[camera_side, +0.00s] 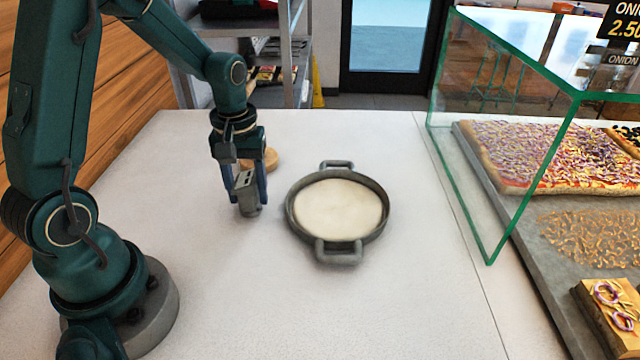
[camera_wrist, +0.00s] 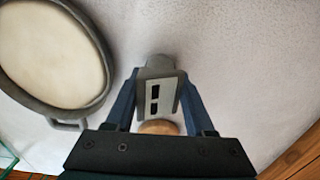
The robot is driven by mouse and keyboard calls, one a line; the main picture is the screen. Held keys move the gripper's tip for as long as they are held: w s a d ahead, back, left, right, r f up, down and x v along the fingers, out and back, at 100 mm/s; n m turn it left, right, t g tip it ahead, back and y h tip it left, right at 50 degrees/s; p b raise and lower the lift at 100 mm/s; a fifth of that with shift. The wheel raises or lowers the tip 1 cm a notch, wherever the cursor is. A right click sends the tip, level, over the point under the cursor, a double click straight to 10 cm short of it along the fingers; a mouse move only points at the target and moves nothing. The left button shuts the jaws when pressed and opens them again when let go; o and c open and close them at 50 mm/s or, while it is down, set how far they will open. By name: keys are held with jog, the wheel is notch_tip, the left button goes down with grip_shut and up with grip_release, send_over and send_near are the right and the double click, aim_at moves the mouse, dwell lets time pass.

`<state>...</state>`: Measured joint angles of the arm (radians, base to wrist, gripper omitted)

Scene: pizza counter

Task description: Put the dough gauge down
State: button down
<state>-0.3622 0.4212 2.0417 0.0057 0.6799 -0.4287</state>
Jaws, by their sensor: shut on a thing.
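The dough gauge (camera_side: 246,191) is a small grey block with dark slots, left of the pan in the side view. My gripper (camera_side: 249,190) points down and is shut on it. In the wrist view the gauge (camera_wrist: 159,90) sits between the two blue fingers of my gripper (camera_wrist: 160,100). The gauge's lower end is close to the white counter (camera_side: 240,290). I cannot tell whether it touches.
A grey two-handled pan (camera_side: 290,215) with pale dough (camera_side: 338,209) stands just right of the gauge. A round wooden piece (camera_side: 266,159) is behind my gripper. A glass guard (camera_side: 500,170) and pizza trays lie at the right. The front counter is clear.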

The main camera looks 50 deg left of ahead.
jog(key=shift+f, duration=0.1)
jog(key=shift+c, duration=1.3)
grip_release()
